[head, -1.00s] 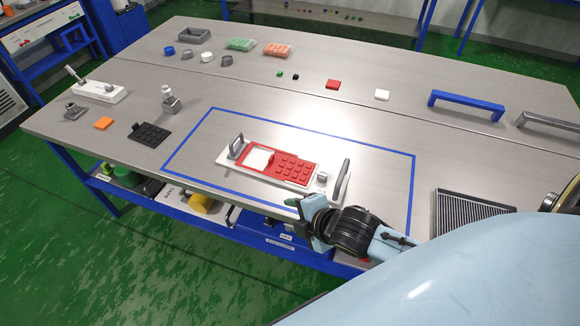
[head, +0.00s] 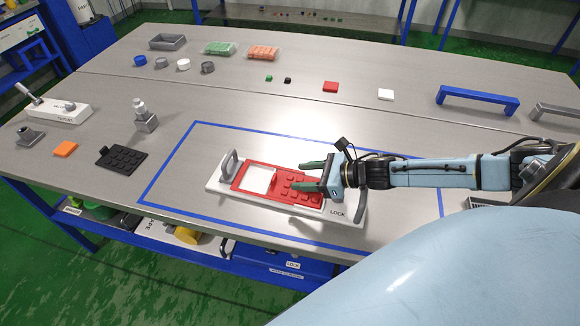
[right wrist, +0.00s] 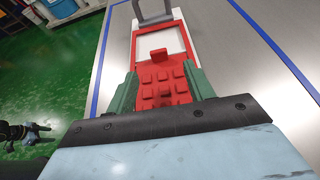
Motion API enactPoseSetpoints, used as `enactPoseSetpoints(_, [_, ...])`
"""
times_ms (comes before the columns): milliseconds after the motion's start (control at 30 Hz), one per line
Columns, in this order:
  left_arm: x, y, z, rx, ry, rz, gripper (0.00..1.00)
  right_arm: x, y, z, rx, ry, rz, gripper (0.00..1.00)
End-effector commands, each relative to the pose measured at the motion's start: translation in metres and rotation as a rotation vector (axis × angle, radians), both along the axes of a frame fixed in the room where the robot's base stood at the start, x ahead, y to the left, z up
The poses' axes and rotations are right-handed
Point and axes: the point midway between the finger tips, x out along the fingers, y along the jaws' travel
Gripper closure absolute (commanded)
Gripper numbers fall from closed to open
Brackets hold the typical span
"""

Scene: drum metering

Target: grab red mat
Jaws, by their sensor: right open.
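The red mat (head: 290,189) is a knobbed red plate with a square opening at its left end. It lies on the white lock tray (head: 217,186), inside the blue outline. My right gripper (head: 310,175) is open over the mat's knobbed right part. In the right wrist view its green fingers (right wrist: 158,76) stand on either side of the red mat (right wrist: 154,72); contact cannot be told. My left gripper (right wrist: 38,133) seems to be the small dark gripper at the lower left of that view, over the floor; its jaws are too small to judge.
A grey handle (head: 229,165) rises at the tray's left end. A black knobbed mat (head: 121,159) and an orange tile (head: 65,149) lie to the left. A red tile (head: 330,87) and a white tile (head: 385,95) lie behind. The table between them is clear.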

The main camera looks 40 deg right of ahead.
Motion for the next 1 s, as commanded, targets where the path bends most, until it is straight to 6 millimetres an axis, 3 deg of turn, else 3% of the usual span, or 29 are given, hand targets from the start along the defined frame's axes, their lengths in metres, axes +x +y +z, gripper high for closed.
enactPoseSetpoints(33, [-0.017, 0.001, -0.004, 0.003, 0.026, 0.000, 0.39, 0.001, 0.000, -0.002, -0.001, -0.002, 0.000, 0.47])
enactPoseSetpoints(100, [-0.031, 0.002, -0.005, 0.004, 0.048, 0.000, 0.39, 0.003, 0.001, -0.003, -0.001, -0.003, 0.000, 0.47])
enactPoseSetpoints(200, [-0.037, 0.002, -0.005, 0.005, 0.057, 0.000, 0.39, 0.009, 0.006, -0.005, 0.001, -0.004, -0.001, 0.47])
enactPoseSetpoints(433, [-0.031, 0.002, -0.004, 0.004, 0.048, -0.001, 0.39, 0.021, 0.017, -0.011, 0.001, -0.003, -0.001, 0.47])
enactPoseSetpoints(667, [-0.012, 0.000, 0.001, 0.001, 0.018, -0.001, 0.39, 0.041, 0.037, -0.019, 0.002, -0.003, 0.000, 0.47])
enactPoseSetpoints(1000, [-0.018, 0.001, -0.001, 0.002, 0.027, -0.002, 0.39, 0.054, 0.047, -0.028, 0.000, -0.002, -0.001, 0.47])
